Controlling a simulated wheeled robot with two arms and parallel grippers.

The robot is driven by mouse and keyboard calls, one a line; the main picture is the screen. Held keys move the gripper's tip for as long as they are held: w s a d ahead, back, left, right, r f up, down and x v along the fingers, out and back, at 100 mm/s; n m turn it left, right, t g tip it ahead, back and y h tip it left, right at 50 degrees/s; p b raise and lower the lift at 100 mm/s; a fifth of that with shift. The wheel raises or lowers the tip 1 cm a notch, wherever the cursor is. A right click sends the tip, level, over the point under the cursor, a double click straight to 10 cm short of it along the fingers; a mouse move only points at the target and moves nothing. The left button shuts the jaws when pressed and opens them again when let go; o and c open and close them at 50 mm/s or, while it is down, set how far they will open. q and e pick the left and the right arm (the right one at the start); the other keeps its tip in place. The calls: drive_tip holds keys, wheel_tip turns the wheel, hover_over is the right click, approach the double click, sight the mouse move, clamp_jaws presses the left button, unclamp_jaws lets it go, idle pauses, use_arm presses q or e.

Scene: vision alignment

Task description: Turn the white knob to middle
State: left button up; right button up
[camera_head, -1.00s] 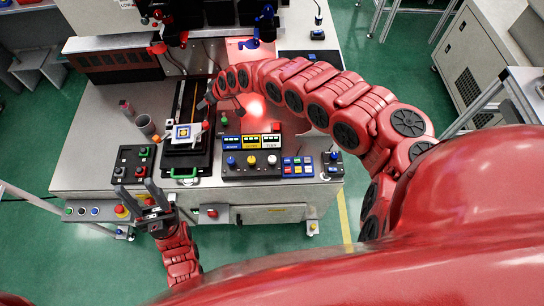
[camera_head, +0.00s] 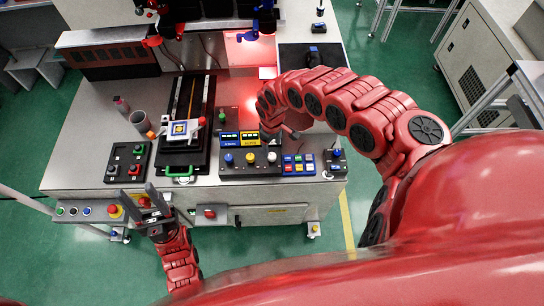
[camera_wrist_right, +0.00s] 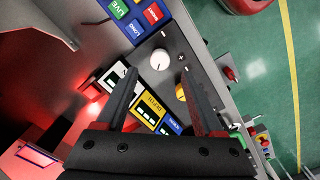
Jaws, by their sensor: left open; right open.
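The white knob (camera_head: 271,157) is at the right end of a row of knobs on the dark control panel (camera_head: 235,171), beside a yellow knob (camera_head: 250,158) and a blue one. In the right wrist view the white knob (camera_wrist_right: 160,60) lies just beyond the fingertips, between their lines, and appears untouched; a small white mark sits above it. My right gripper (camera_wrist_right: 160,76) is open and empty over the panel. In the head view it is partly hidden by its own arm. My left gripper (camera_head: 136,191) is open and empty at the bench's front left.
Blue, yellow and red labelled buttons (camera_wrist_right: 154,14) sit close to the knob, and lit displays (camera_wrist_right: 153,104) lie between the fingers. A black slide fixture with a white plate (camera_head: 180,130) stands left of the panel. A box with a blue knob (camera_head: 337,154) stands right.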

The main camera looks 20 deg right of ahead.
sight(272, 154)
wheel_tip(272, 154, down, 5)
drive_tip(key=shift+a+f, duration=0.1)
drive_tip(key=shift+f, duration=0.6)
clamp_jaws()
